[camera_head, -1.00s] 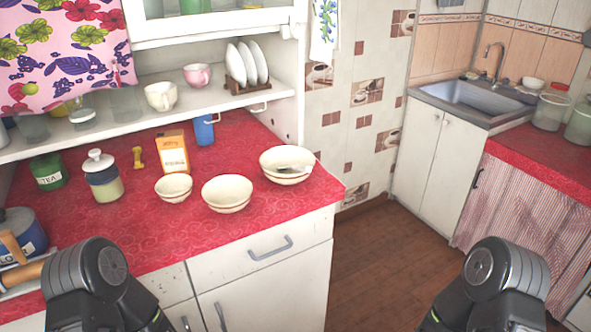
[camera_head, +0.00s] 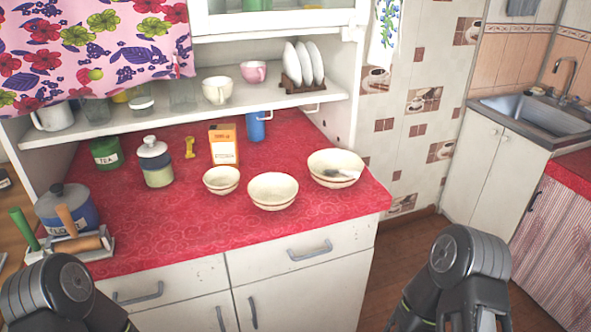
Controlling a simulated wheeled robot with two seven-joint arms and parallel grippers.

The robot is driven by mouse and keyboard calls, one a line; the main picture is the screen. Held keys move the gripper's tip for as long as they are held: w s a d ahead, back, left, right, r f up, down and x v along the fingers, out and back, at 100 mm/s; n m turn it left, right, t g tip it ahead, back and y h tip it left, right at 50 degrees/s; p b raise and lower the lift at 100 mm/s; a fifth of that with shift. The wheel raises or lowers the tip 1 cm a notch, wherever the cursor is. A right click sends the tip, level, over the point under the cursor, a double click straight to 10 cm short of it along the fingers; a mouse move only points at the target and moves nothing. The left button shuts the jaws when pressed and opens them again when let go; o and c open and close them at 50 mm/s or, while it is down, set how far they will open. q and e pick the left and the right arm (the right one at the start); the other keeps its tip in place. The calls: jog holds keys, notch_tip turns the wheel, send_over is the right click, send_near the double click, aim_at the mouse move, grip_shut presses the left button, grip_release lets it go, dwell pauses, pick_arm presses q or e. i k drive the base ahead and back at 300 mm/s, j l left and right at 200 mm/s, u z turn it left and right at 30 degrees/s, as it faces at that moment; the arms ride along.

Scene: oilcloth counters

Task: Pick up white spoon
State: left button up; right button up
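A pale spoon-like utensil (camera_head: 343,174) lies inside the rightmost cream bowl (camera_head: 335,162) on the red counter; it is small and I cannot make out its full shape. The bowl stands near the counter's right end. Dark links of my left and right arms show at the bottom left and bottom right, well short of the bowl. The fingers of both grippers are out of view.
Two more cream bowls (camera_head: 273,188) (camera_head: 222,179) stand to the left. Behind are an orange carton (camera_head: 224,146), a blue cup (camera_head: 255,127) and a lidded jar (camera_head: 156,163). A shelf (camera_head: 190,110) overhangs the back. The counter's front is clear.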

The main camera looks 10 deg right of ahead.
aim_at(348, 174)
jog(key=i+l+u, duration=0.15)
jog(key=l+u, duration=0.55)
jog(key=i+l+u, duration=0.1)
jog(key=l+u, duration=0.35)
jog(key=l, duration=0.45)
jog(key=l+u, duration=0.1)
jog(key=l, duration=0.5)
jog(key=l+u, duration=0.1)
jog(key=l, duration=0.45)
jog(key=k+l+u, duration=0.1)
jog(key=l, duration=0.45)
jog(key=k+l, duration=0.1)
jog(key=l, duration=0.5)
jog(key=k+l+u, duration=0.15)
jog(key=l, duration=1.05)
jog(key=k+l, duration=0.15)
jog(key=l, duration=0.55)
